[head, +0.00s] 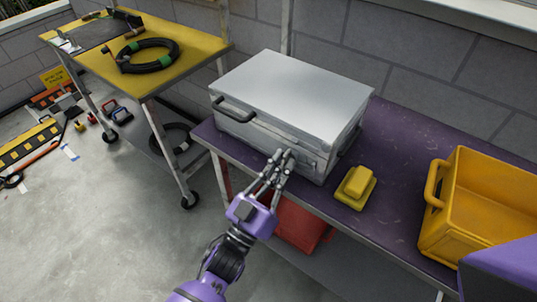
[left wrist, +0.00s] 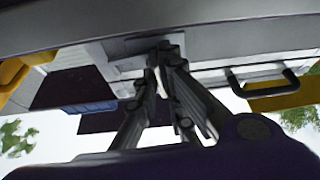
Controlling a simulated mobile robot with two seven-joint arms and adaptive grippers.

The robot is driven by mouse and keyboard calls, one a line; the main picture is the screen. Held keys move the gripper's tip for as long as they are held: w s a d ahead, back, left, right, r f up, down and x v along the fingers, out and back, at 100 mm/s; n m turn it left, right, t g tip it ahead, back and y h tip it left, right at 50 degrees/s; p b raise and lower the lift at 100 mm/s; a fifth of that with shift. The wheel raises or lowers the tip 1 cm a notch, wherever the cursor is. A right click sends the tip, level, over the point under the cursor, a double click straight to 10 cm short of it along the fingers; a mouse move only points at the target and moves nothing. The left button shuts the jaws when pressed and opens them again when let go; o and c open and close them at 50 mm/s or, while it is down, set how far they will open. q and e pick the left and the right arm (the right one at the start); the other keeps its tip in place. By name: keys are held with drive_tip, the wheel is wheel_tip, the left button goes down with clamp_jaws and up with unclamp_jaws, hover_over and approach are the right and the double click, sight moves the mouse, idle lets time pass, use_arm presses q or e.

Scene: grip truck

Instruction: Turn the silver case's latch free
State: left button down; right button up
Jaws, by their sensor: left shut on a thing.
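The silver case (head: 292,88) stands closed on the purple-topped table. Its dark carry handle (head: 235,114) is on the front, toward the left; it also shows in the left wrist view (left wrist: 268,92). My left gripper (head: 282,160) reaches the case front near its right end, with its fingertips together at the latch. In the left wrist view the fingertips (left wrist: 165,52) meet at the pale latch plate (left wrist: 125,66). The gripper is shut on the latch, which its fingers mostly hide. How far the latch is turned cannot be told. My right gripper is not in view.
A yellow block-like object (head: 356,187) lies right of the case on the purple table (head: 400,150). A yellow crate (head: 490,200) stands farther right. A red bin (head: 298,222) sits below. A yellow cart (head: 195,35) with a coiled hose (head: 148,55) stands left.

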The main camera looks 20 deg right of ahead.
use_arm(q)
drive_tip(key=shift+r+m+g+h, duration=0.1)
drive_tip(key=shift+m+g+h, duration=0.3)
drive_tip(key=shift+m, duration=0.6)
drive_tip(key=c, duration=1.9)
unclamp_jaws()
drive_tip(key=shift+o, duration=0.2)
drive_tip(key=v, duration=1.2)
